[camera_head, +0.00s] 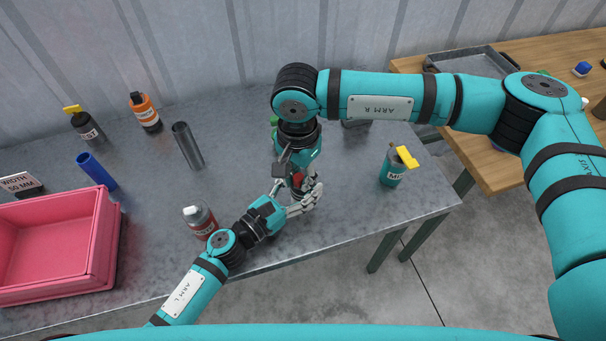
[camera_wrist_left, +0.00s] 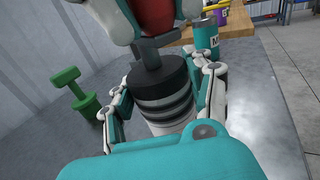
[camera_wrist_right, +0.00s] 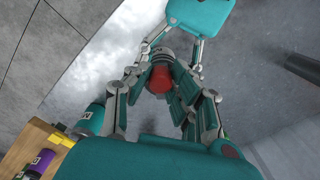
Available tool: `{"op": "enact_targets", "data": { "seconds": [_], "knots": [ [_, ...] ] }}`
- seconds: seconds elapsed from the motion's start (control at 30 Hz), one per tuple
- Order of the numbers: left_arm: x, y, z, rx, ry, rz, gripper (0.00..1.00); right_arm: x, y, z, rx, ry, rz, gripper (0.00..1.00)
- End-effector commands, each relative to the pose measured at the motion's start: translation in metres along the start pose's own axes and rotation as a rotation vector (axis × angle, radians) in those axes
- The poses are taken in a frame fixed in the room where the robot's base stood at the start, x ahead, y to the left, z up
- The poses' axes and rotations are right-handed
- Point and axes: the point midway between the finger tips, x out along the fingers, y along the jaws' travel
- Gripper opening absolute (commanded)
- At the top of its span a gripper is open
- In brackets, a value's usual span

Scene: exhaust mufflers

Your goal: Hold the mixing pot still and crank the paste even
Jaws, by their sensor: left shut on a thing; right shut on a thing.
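The mixing pot (camera_wrist_left: 160,105), a pale grey cylinder with dark bands and a black lid, stands between the fingers of my left gripper (camera_wrist_left: 160,110), which is shut on it. In the head view my left gripper (camera_head: 300,200) reaches it from the lower left, and the arms hide most of the pot. The red crank knob (camera_wrist_right: 158,80) sits above the lid. My right gripper (camera_wrist_right: 160,85) comes from above and is shut on this knob. The knob also shows in the left wrist view (camera_wrist_left: 155,18). The paste is not visible.
A teal can with a yellow top (camera_head: 393,168) stands right, near the table edge. A green T-shaped thing (camera_wrist_left: 66,78) is behind the pot. A grey tube (camera_head: 187,146) and pink bin (camera_head: 108,240) are left.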

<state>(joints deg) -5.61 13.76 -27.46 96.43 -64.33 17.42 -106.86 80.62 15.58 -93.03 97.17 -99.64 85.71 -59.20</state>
Motion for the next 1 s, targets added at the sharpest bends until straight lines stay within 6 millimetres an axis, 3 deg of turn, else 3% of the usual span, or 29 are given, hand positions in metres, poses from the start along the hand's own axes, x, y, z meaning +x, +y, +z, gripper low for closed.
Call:
{"op": "enact_targets", "data": {
  "seconds": [1.0],
  "knots": [
    [0.0,-0.001,-0.001,0.0,0.001,-0.003,0.17,-0.001,-0.03,-0.003,0.966,-0.001,-0.004,0.0]
  ]
}}
